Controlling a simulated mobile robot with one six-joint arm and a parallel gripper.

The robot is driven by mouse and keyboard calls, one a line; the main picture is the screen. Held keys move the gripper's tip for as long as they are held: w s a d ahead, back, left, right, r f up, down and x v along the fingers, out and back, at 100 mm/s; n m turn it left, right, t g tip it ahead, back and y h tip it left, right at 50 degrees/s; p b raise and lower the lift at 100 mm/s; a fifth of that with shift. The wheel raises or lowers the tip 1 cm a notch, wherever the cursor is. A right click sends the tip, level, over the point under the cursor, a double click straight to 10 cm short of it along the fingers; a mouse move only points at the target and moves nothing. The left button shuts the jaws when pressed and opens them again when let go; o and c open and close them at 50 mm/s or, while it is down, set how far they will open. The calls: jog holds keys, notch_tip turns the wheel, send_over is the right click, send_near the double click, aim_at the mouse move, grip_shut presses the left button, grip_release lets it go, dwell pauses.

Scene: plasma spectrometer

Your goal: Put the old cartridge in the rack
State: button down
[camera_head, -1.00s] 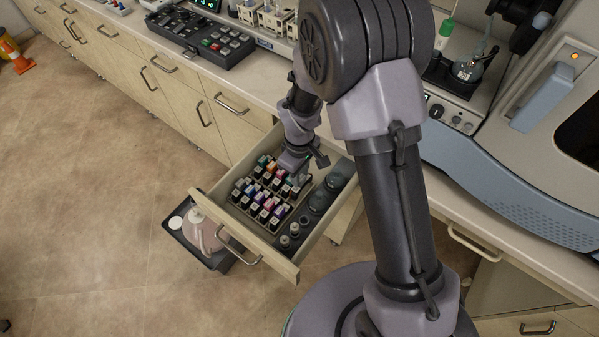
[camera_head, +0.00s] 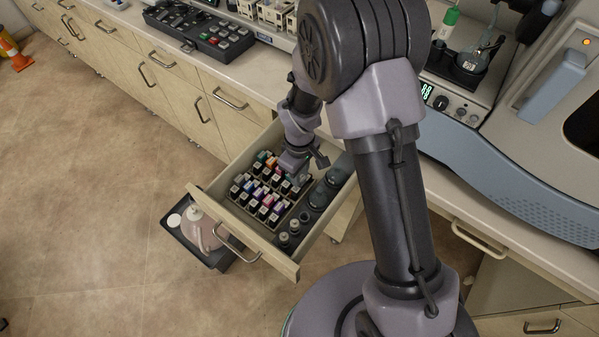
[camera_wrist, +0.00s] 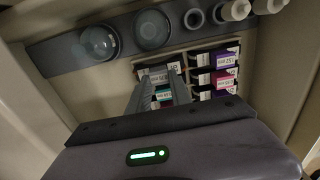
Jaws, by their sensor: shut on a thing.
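The rack (camera_head: 281,222) sits in the open drawer and holds rows of small dark cartridges with white labels and coloured tops. My gripper (camera_head: 294,172) reaches down at the rack's back right corner. In the wrist view its two fingers (camera_wrist: 160,80) are shut on a dark cartridge with a pale label (camera_wrist: 158,76), at the end of a rack row. The cartridge's lower part is hidden, so I cannot tell whether it is fully seated. Teal-topped cartridges show between and behind the fingers.
The drawer (camera_head: 243,232) also holds round glass dishes (camera_wrist: 98,43) and small bottles (camera_head: 284,240) beside the rack. Its walls stand close around my gripper. The counter is above.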

jog(key=shift+f+b, duration=0.35)
jog(key=shift+f, duration=0.2)
jog(key=c, duration=1.1)
grip_release()
notch_tip(320, 180, up, 18)
jog(key=p, duration=0.6)
jog(key=shift+f+p, duration=0.25)
jog(key=shift+p, duration=0.15)
